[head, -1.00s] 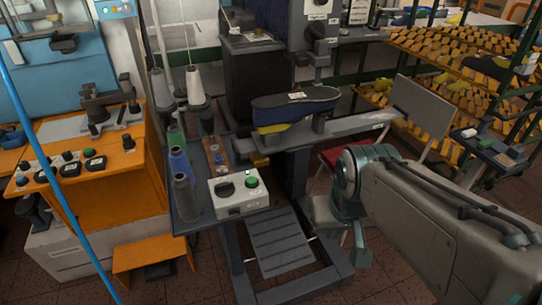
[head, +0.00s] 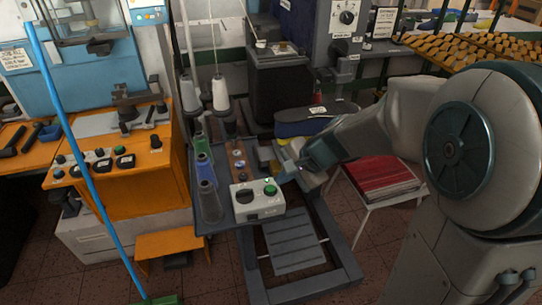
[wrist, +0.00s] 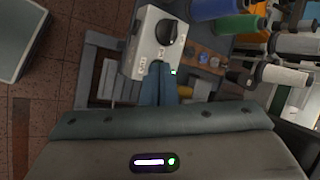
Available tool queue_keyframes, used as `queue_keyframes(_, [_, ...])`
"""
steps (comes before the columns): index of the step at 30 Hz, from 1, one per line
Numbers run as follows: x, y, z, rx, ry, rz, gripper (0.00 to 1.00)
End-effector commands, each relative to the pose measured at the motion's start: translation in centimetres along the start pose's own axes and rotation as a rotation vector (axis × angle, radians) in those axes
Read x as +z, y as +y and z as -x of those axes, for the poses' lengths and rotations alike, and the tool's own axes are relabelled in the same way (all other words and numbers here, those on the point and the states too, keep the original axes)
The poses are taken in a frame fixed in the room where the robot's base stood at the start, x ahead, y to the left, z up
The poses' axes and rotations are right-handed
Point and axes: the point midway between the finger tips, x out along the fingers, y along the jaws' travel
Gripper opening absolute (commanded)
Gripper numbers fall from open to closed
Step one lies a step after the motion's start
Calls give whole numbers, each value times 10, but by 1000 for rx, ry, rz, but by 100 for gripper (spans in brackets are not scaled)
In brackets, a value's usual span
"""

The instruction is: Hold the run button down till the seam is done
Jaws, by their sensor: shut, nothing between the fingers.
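The control box (head: 257,205) is a light grey box with a black knob (head: 244,196) and a green button (head: 270,190). It stands on the grey machine table beside the thread spools. My gripper (head: 281,180) is shut and empty. Its tips are close to the right of the green button in the head view; I cannot tell whether they touch it. In the wrist view the shut fingers (wrist: 160,68) reach the box face (wrist: 141,48), below the black knob (wrist: 168,31).
A dark blue shoe (head: 303,127) lies on the machine arm behind my gripper, partly hidden by my arm. Tall thread spools (head: 208,197) stand just left of the box. An orange machine (head: 138,185) is at the left, with a blue pole in front. A pedal (head: 291,243) lies below.

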Motion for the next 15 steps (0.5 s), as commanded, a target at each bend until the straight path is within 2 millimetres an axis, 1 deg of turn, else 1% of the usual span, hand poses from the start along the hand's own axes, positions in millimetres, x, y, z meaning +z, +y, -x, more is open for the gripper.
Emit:
queue_keyframes(1, [-8,-16,-5,-30,-15,-95,0])
queue_keyframes(3, [-18,-32,-16,-75,-25,-217,0])
queue_keyframes(6, [-32,-47,-28,-123,-35,-358,0])
queue_keyframes(10, [-44,-56,-40,-158,-40,-474,0])
queue_keyframes(15, [-49,-60,-45,-174,-41,-521,0])
